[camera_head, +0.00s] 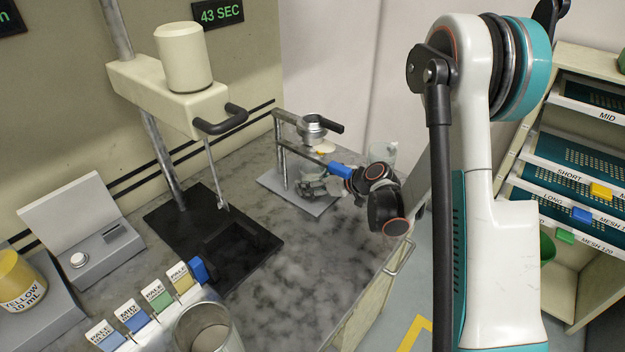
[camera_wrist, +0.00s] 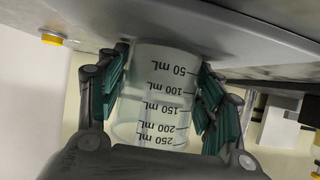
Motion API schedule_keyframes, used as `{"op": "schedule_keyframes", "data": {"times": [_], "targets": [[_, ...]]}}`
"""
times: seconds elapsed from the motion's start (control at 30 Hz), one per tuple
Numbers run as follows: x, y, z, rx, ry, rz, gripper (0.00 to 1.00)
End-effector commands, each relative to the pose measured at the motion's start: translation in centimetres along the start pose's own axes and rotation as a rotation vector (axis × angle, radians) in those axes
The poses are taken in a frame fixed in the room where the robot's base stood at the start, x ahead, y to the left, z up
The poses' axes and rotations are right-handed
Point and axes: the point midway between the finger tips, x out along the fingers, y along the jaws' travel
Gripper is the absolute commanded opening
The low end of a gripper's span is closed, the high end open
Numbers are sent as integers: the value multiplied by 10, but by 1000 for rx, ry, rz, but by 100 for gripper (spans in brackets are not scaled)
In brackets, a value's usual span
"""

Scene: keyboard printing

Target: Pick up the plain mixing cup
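The clear plain mixing cup (camera_wrist: 165,95), with mL marks from 50 to 250, fills the middle of the wrist view, its numbers upside down. My gripper (camera_wrist: 164,85) has its green-padded fingers on both sides of the cup. The pads lie very close to its walls; I cannot tell whether they press on it. In the head view, my gripper (camera_head: 312,188) is low at the small stand on the counter, under the ring holder. The cup there (camera_head: 311,171) is partly hidden by the fingers and the stand.
The small stand carries a metal holder with a black handle (camera_head: 313,126) just above my gripper. Another clear vessel (camera_head: 382,153) shows behind my wrist. A tall press (camera_head: 170,92), a row of colour tags (camera_head: 137,314) and a metal cup (camera_head: 208,330) are at left. Shelves (camera_head: 590,160) are at right.

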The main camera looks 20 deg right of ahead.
Motion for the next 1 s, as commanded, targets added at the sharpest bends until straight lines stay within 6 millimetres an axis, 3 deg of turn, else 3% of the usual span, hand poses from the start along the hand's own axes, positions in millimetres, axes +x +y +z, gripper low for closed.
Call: {"op": "schedule_keyframes", "data": {"times": [0.43, 0.67, 1.0], "targets": [[-1, 0, -1, 0, 0, 0, 33], [-10, 0, -17, 0, 0, 0, 33], [-73, 2, 21, 4, 0, 5, 33]]}}
